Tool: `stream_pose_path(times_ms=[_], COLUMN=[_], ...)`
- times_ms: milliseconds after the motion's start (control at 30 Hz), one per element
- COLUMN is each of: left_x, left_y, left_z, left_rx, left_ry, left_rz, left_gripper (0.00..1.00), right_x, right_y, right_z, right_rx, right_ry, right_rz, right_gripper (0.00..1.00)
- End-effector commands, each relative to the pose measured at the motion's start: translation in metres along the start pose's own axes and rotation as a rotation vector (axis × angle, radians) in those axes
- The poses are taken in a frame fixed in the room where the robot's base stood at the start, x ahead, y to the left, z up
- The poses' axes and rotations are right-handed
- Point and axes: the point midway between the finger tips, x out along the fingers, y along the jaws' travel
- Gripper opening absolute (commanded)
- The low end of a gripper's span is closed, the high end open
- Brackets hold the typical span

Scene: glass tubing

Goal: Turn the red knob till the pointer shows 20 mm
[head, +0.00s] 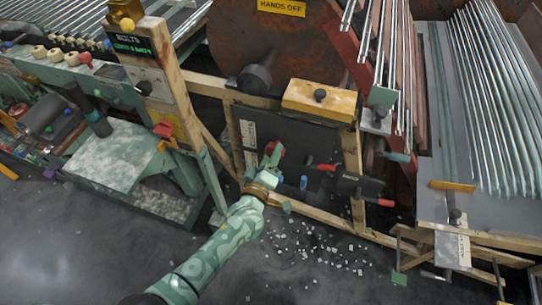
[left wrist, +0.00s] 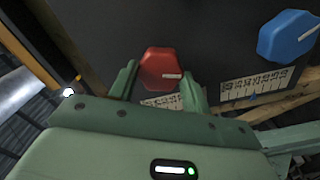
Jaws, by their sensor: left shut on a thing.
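The red knob (left wrist: 162,62) is a faceted knob with a white line, on a dark panel (head: 290,138). In the left wrist view my left gripper (left wrist: 160,78) has one green finger on each side of it and is shut on it. In the head view the left gripper (head: 271,157) reaches the panel's lower left, where a little red shows between the fingers. A printed white scale (left wrist: 162,101) lies below the red knob, partly covered by the gripper. Its pointer and reading cannot be made out. My right gripper is not in view.
A blue knob (left wrist: 288,36) with its own numbered scale (left wrist: 256,87) is right of the red one. Red-handled levers (head: 322,167) stick out farther right. A wooden frame (head: 352,152) borders the panel. Small pale bits (head: 305,245) litter the floor.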

Motion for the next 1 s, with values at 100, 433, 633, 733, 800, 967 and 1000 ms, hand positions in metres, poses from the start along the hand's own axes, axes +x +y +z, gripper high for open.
stream_pose_path(times_ms=[100, 433, 633, 733, 800, 967, 1000], left_x=[-0.001, -0.001, -0.019, -0.042, -0.062, -0.106, -0.116], left_y=[-0.002, -0.001, 0.001, 0.002, 0.002, 0.001, 0.001], left_z=[0.002, 0.001, -0.001, -0.001, -0.001, -0.001, 0.0], left_rx=[0.0, -0.001, 0.0, 0.001, 0.0, 0.001, 0.0], left_ry=[-0.005, -0.002, -0.002, -0.003, -0.003, -0.004, -0.004], left_rz=[-0.004, -0.002, -0.003, -0.002, -0.003, -0.003, -0.003], left_gripper=[0.51, 0.7, 0.7, 0.7, 0.7, 0.7, 0.7], right_x=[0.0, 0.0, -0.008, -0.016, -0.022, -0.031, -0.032], right_y=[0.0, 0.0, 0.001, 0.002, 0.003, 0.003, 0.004], right_z=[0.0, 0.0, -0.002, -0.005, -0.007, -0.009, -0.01], right_rx=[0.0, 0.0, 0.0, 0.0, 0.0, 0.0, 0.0], right_ry=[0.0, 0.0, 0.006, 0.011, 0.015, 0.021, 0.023], right_rz=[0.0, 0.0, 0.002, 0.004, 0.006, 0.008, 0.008], right_gripper=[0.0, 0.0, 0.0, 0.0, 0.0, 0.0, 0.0])
